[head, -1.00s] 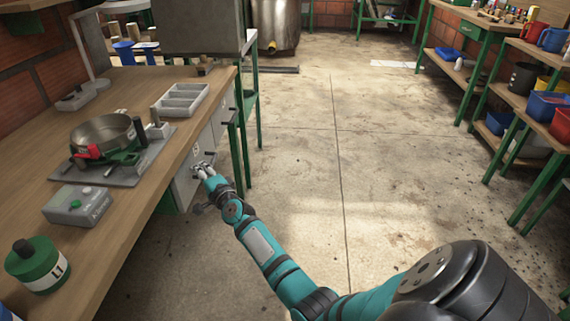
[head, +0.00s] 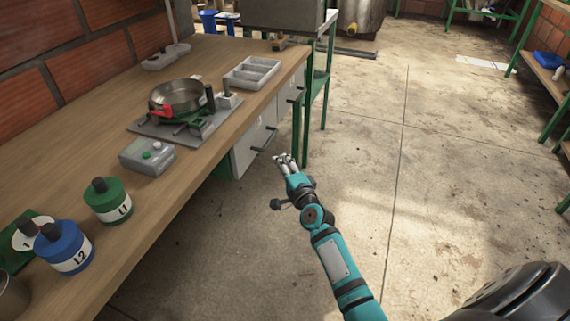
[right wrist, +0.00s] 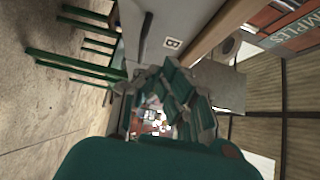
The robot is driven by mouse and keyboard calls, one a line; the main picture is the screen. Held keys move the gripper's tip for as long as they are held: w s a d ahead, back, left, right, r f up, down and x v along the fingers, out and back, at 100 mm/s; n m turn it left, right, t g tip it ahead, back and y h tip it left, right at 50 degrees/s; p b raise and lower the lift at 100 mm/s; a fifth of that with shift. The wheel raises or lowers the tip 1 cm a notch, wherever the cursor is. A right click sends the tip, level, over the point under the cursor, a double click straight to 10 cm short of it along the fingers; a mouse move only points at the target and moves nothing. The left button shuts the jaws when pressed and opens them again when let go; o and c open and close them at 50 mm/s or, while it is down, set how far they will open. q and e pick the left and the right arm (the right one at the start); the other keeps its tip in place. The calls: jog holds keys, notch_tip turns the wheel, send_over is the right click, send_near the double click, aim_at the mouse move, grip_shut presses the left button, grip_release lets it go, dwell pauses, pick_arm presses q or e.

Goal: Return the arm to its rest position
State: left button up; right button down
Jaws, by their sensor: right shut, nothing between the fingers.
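My right arm reaches forward from the lower right in the head view. Its gripper (head: 285,160) is shut and empty, over the floor just right of the workbench's drawers. A drawer front (head: 256,135) with a dark handle is close to its left, and the gripper looks apart from it. In the right wrist view the gripper (right wrist: 165,110) fills the middle, with a drawer front (right wrist: 172,30) marked with a label beyond it. My left gripper is not in view.
The wooden workbench (head: 95,125) holds a metal pan (head: 175,95), a grey box (head: 147,156), a compartment tray (head: 252,73), a green bottle (head: 108,202) and a blue bottle (head: 63,248). Green table legs (head: 328,100) stand beyond the gripper. The floor (head: 440,170) to the right is clear.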

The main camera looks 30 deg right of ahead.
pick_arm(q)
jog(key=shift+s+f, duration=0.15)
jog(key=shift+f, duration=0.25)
pick_arm(e)
jog(key=shift+s+a, duration=0.1)
jog(key=shift+s, duration=0.75)
